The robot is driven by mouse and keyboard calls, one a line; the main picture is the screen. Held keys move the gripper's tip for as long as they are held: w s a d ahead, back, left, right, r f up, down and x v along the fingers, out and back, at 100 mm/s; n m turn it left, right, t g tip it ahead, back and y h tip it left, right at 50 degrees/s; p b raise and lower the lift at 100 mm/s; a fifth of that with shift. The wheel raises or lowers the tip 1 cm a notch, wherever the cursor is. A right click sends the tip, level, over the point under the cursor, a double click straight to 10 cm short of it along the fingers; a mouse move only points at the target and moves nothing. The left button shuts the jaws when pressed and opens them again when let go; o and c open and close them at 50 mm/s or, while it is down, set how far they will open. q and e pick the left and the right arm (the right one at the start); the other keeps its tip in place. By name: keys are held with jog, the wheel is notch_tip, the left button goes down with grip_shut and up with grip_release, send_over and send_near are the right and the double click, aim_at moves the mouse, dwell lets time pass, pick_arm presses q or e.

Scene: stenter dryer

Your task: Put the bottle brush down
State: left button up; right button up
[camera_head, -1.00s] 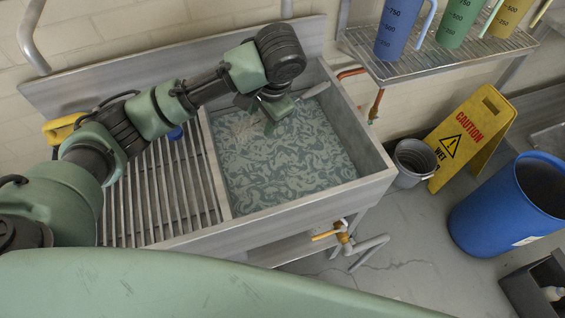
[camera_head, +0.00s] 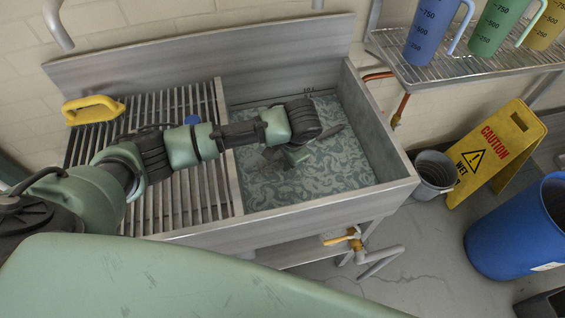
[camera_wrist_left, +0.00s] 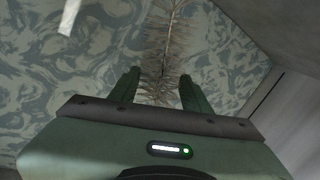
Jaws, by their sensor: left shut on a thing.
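My left gripper (camera_head: 272,158) is low inside the sink basin (camera_head: 392,165), over the pale patterned surface in it. In the left wrist view the bottle brush (camera_wrist_left: 165,55) has a thin stem and brown bristles, which run between the two fingers of the left gripper (camera_wrist_left: 158,90). The gripper is shut on the brush. I cannot tell whether the brush touches the surface below. My right gripper is not in view.
A wire shelf (camera_head: 465,65) holds measuring jugs. A grey bucket (camera_head: 434,172), caution sign (camera_head: 497,152) and blue barrel (camera_head: 515,230) stand right.

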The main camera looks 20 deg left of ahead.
pick_arm(q)
jog(key=shift+f, duration=1.85)
jog(key=o, duration=1.5)
jog(key=shift+f, duration=0.15)
jog(key=v, duration=1.2)
jog(key=shift+r, duration=0.2)
